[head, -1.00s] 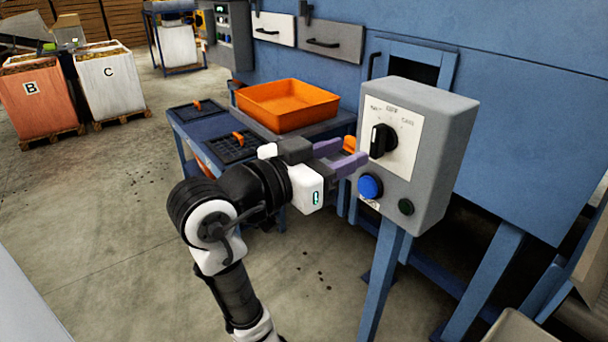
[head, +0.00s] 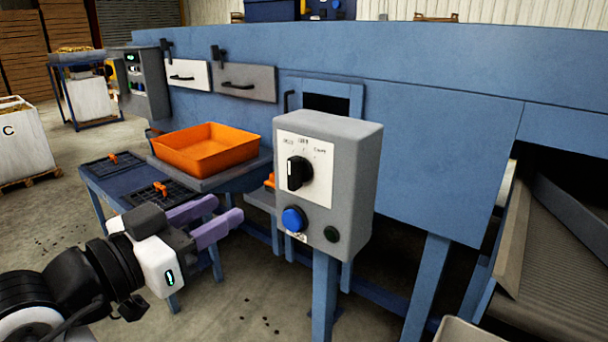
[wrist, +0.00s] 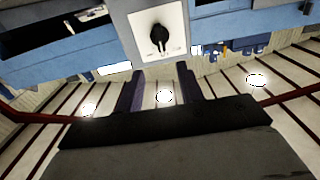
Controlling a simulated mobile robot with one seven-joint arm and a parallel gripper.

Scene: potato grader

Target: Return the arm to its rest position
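My gripper (head: 226,212) is in the lower left of the head view, left of the grey control box (head: 352,190) and apart from it. Its two purple fingers are spread with an empty gap between them. In the wrist view the fingers (wrist: 162,92) also stand apart with nothing between them. The control box carries a black rotary knob (head: 299,172), a blue button (head: 293,219) and a dark green button (head: 331,234). The knob also shows ahead of the fingers in the wrist view (wrist: 158,38). My arm reaches in from the lower left.
An orange tray (head: 208,166) sits on a stand behind my gripper. A blue table (head: 97,188) with dark grids and orange handles is left of it. The large blue machine (head: 430,150) fills the back. A white crate marked C (head: 22,150) stands far left.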

